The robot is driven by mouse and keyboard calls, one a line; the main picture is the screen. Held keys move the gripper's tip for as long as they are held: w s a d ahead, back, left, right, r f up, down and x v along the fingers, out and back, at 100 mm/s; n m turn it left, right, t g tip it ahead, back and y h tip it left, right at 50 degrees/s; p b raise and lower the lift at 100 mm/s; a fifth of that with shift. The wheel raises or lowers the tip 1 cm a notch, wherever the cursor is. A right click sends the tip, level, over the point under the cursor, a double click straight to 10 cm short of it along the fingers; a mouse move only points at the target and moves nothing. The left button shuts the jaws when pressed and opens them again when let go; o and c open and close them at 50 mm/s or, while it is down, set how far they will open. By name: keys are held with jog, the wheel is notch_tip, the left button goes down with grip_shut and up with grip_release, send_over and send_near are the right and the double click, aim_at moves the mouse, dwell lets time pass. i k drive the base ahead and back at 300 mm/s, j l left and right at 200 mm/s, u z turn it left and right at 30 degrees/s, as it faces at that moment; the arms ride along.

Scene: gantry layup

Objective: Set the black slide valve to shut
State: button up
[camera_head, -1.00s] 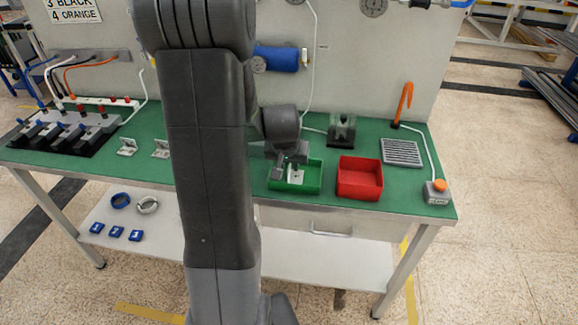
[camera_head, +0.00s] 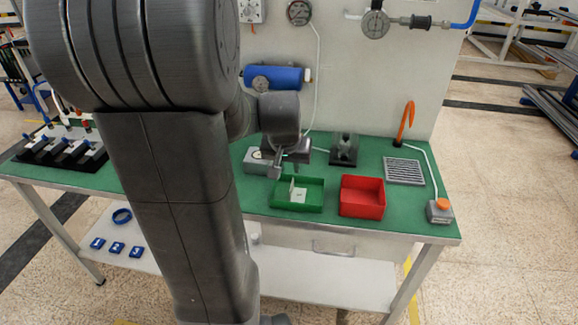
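A dark fitting (camera_head: 421,22) sits on the metal pipe high on the back panel, between a round gauge and a blue hose. It looks like the black slide valve, but it is too small to tell its slide position. My gripper (camera_head: 287,171) points down above the back edge of the green tray, far below and left of that fitting. Its fingers look apart, with nothing visible between them. My arm hides much of the panel and bench on the left.
The green tray (camera_head: 313,208) holds a white bracket (camera_head: 298,194). Beside it are a red tray (camera_head: 382,207), a dark block fixture (camera_head: 344,149), a grey grille (camera_head: 404,171) and an orange-button box (camera_head: 439,211). A blue cylinder (camera_head: 275,77) and gauge (camera_head: 299,13) are on the panel.

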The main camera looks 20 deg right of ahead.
aim_at(424, 23)
jog(key=z, duration=1.85)
